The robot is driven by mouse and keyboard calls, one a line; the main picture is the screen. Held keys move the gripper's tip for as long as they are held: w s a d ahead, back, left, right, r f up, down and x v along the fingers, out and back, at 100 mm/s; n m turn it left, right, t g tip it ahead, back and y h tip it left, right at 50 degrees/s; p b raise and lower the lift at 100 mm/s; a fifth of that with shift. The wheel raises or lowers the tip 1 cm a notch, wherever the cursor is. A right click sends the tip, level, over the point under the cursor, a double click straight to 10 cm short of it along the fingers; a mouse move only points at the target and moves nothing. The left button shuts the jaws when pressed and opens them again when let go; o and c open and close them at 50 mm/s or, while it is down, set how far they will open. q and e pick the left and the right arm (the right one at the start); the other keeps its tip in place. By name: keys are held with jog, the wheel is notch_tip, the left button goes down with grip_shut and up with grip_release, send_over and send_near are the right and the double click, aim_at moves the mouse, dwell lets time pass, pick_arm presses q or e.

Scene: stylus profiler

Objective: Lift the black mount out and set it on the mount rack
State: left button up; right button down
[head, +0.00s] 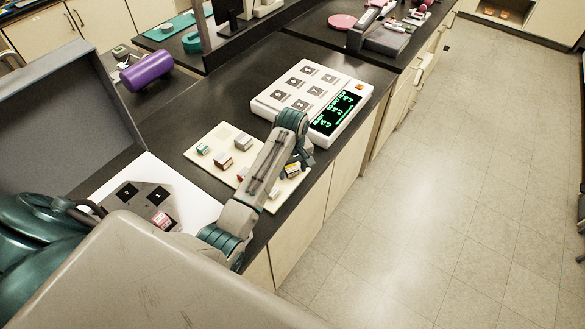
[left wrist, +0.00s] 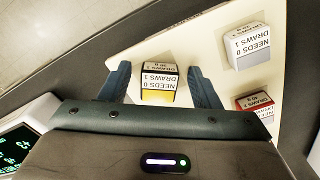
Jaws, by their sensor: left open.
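My left gripper (head: 297,166) is open, low over the right part of a cream board (head: 213,142) on the dark bench. In the left wrist view its fingers (left wrist: 157,76) stand on both sides of a small block with white labels, a yellow lower band and dark edges (left wrist: 160,84). Gaps show on both sides. The labels read "NEEDS 0 DRAWS 1". This block (head: 292,171) also shows beside the fingers in the head view. I cannot tell whether it is the black mount, or which thing is the mount rack. My right gripper is not in view.
Other labelled blocks stand on the board, one grey (left wrist: 248,45) and one red (left wrist: 255,103). A white unit (head: 350,112) with dark squares and a green-lit display stands just beyond. An open grey lid (head: 65,105) and numbered dark plate (head: 135,190) are at left.

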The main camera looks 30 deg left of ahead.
aim_at(292, 170)
pick_arm(q)
jog(key=shift+r, duration=3.5)
jog(key=shift+r, duration=0.1)
